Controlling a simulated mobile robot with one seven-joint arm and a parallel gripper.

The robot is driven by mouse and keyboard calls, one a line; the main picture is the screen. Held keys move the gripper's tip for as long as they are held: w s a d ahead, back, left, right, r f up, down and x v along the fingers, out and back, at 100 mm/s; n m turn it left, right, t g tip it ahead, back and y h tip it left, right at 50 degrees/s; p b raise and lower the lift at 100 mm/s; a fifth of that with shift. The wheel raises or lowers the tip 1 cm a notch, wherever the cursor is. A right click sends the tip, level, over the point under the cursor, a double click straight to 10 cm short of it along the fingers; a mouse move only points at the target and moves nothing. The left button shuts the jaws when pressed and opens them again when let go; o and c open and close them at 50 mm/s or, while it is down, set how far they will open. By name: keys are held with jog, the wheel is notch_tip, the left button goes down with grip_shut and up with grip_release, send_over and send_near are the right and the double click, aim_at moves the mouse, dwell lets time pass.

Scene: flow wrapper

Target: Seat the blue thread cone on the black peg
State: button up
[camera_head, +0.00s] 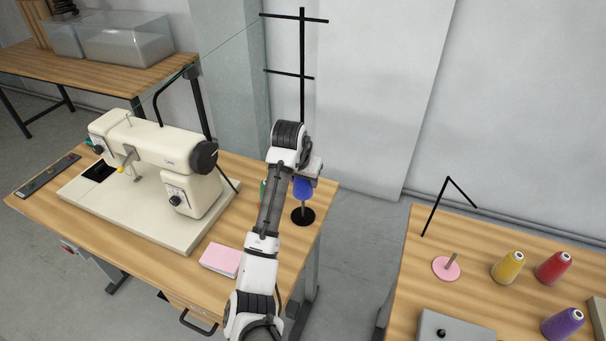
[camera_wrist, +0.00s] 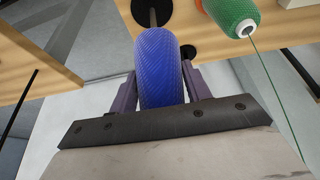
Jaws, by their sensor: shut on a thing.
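The blue thread cone (camera_head: 303,189) is between the two fingers of my gripper (camera_wrist: 160,82), which is shut on it. In the wrist view the blue cone (camera_wrist: 161,62) fills the space between the fingers. The black peg's round base (camera_head: 303,216) sits on the sewing table near its right edge, just below the cone in the head view. The base and a short length of peg (camera_wrist: 152,14) show past the cone's far end in the wrist view. I cannot tell whether the peg's tip is inside the cone.
A green cone (camera_wrist: 232,12) stands close to the peg, with a thread running from it. A black disc (camera_wrist: 188,52) is beside the blue cone. The sewing machine (camera_head: 150,165) and pink pad (camera_head: 221,260) are to the left. A thread stand (camera_head: 302,60) rises behind.

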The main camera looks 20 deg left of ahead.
aim_at(303, 193)
jog(key=shift+f+b, duration=2.25)
jog(key=shift+f, duration=0.65)
jog(key=shift+f+b, duration=0.35)
jog(key=shift+f, duration=1.1)
jog(key=o, duration=1.1)
jog(key=shift+o, duration=0.2)
jog(key=v, duration=1.4)
jog(key=shift+p, duration=0.35)
jog(key=shift+w+f, duration=0.1)
